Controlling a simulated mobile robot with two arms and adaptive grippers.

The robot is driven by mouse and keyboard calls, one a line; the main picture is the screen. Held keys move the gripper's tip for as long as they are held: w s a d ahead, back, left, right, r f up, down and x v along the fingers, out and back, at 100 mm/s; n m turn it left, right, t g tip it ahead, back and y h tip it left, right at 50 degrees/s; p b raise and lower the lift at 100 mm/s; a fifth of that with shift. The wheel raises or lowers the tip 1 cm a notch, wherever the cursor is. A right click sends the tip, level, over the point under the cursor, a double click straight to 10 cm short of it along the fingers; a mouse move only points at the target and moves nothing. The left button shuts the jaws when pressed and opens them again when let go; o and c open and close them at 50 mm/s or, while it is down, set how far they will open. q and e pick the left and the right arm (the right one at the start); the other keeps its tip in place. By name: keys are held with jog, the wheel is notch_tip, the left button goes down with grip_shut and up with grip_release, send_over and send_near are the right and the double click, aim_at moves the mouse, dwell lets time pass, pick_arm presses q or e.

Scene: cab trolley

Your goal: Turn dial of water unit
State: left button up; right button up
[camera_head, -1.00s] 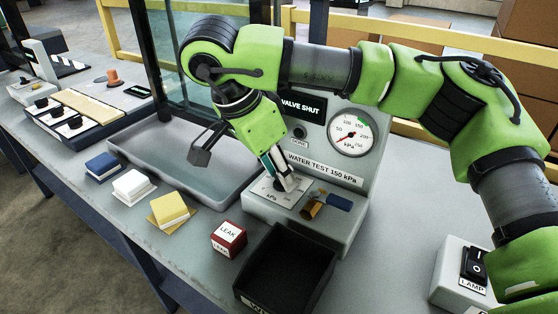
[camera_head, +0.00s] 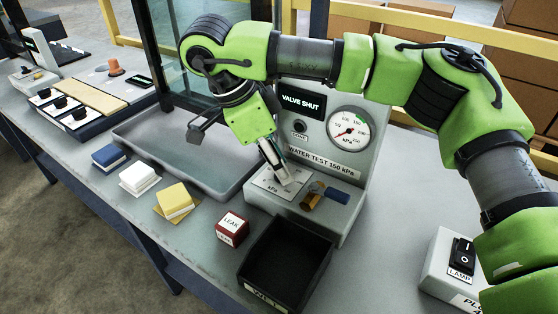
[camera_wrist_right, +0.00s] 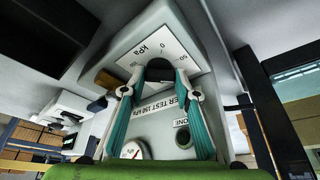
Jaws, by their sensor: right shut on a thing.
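The water unit (camera_head: 343,160) is a grey box labelled WATER TEST 150 kPa, with a sign reading VALVE SHUT (camera_head: 302,101) and a round pressure gauge (camera_head: 348,129). Its dial sits on a white kPa scale plate (camera_head: 273,184) on the low front part. In the head view my right gripper (camera_head: 284,178) reaches down onto this plate and largely hides the dial. In the right wrist view the dark dial (camera_wrist_right: 160,70) is between the two fingers of my right gripper (camera_wrist_right: 160,92), which is shut on it. My left gripper is not in view.
A brass valve with a blue handle (camera_head: 337,195) is close right of the plate. A black bin (camera_head: 285,265) and a red LEAK cube (camera_head: 232,228) stand in front. A grey tray (camera_head: 150,133) is at left, with blue, white and yellow blocks before it. A lamp switch (camera_head: 461,255) is at right.

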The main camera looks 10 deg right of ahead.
jog(key=o, duration=1.1)
jog(key=v, duration=1.2)
